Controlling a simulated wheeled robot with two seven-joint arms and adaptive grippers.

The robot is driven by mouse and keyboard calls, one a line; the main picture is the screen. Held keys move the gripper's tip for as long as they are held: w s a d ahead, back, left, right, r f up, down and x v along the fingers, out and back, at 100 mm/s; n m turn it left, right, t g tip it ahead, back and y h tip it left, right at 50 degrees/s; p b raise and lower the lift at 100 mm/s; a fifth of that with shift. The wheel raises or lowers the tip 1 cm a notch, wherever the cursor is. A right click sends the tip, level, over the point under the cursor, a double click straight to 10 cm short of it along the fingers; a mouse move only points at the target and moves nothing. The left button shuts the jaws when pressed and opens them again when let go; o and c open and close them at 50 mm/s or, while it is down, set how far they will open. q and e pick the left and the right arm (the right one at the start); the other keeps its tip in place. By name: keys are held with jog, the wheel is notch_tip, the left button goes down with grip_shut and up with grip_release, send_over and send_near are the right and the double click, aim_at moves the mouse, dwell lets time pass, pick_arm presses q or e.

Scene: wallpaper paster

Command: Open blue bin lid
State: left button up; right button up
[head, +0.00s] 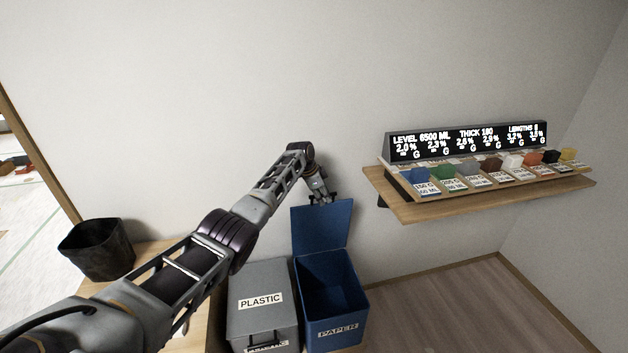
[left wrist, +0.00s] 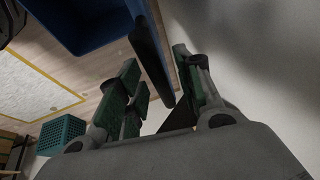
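The blue bin (head: 331,290), labelled PAPER, stands on the floor against the wall. Its blue lid (head: 321,229) is raised, standing nearly upright at the back of the bin, and the empty-looking inside shows. My left gripper (head: 322,198) is at the lid's top edge. In the left wrist view the lid (left wrist: 151,50) shows edge-on, reaching between the spread green-padded fingers of my left gripper (left wrist: 158,60). The fingers are apart, with gaps beside the lid; whether one touches it I cannot tell. My right gripper is not in view.
A grey bin (head: 262,283) labelled PLASTIC, lid shut, stands left of the blue bin. A wooden shelf (head: 410,208) with a lit display (head: 465,141) and several coloured blocks is on the wall at right. A black basket (head: 97,250) is at left. Floor at right is clear.

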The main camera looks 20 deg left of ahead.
pick_arm(q)
jog(key=v, duration=1.1)
jog(key=shift+r, duration=0.15)
jog(key=shift+s+a, duration=0.1)
dwell(0.6)
